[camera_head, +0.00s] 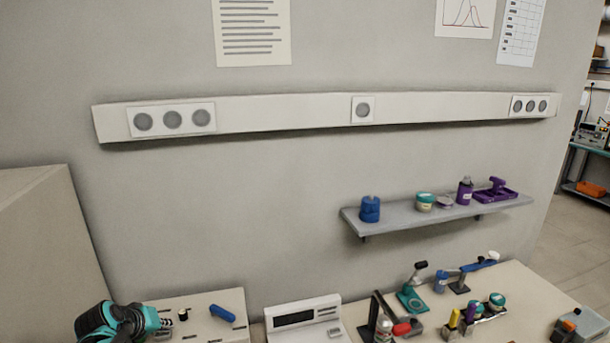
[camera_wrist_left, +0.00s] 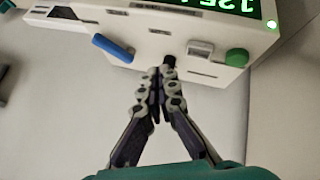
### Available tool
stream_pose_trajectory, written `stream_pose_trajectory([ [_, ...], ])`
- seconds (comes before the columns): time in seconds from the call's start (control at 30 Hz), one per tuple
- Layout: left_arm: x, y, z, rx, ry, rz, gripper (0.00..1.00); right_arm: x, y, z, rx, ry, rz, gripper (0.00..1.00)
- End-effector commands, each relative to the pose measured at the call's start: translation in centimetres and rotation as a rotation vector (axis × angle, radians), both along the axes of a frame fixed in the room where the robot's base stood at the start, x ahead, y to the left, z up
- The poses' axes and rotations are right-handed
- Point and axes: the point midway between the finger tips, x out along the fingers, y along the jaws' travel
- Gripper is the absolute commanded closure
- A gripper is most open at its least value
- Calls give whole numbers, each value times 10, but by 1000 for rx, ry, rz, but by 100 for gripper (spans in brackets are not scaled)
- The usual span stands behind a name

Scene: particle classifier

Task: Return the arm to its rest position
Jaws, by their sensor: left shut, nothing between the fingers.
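My left arm, teal and black, comes in at the lower left of the head view. Its gripper (camera_head: 164,325) is over the left part of a white panelled device (camera_head: 216,304), beside a black knob (camera_head: 183,314). In the left wrist view my left gripper (camera_wrist_left: 160,74) is shut and empty, its fingertips together. They point at the device's front face (camera_wrist_left: 130,42), just below the black knob (camera_wrist_left: 169,59). Whether they touch it I cannot tell. A blue lever (camera_wrist_left: 112,48) is left of the fingertips; a green button (camera_wrist_left: 237,57) is to the right. My right gripper is out of view.
A white instrument with a dark display (camera_head: 293,319) stands right of the device. Several small tools and jars crowd the right bench (camera_head: 535,290). A grey wall shelf (camera_head: 420,218) holds blue, green and purple items. A beige cabinet side (camera_head: 45,250) is at far left.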

Motion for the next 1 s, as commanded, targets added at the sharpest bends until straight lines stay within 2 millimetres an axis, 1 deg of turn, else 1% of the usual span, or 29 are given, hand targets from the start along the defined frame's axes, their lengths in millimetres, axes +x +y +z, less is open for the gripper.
stream_pose_trajectory([
  [0.03, -15, -31, -8, 28, 15, -44, 100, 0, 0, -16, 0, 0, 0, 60],
  [0.07, -24, -46, -9, 46, 23, -66, 100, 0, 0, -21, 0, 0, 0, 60],
  [0.1, -37, -66, -11, 70, 32, -96, 100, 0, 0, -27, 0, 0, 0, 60],
  [0.17, -57, -92, -16, 108, 46, -140, 100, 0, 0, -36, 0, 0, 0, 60],
  [0.2, -72, -109, -21, 134, 53, -169, 100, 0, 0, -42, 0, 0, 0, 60],
  [0.27, -94, -131, -30, 172, 63, -213, 100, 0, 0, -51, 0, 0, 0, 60],
  [0.3, -109, -144, -37, 199, 68, -243, 100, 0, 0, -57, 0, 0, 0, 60],
  [0.4, -146, -171, -56, 261, 78, -311, 100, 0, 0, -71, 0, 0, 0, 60],
  [0.5, -175, -188, -76, 315, 80, -367, 100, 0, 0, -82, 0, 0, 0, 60],
  [0.6, -195, -196, -90, 355, 79, -406, 100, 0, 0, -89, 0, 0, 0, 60],
  [0.63, -198, -198, -93, 362, 79, -414, 100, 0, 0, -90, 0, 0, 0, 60],
  [0.77, -208, -202, -99, 384, 77, -433, 100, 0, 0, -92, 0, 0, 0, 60],
  [1.0, -208, -202, -99, 386, 77, -434, 100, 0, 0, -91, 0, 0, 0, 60],
])
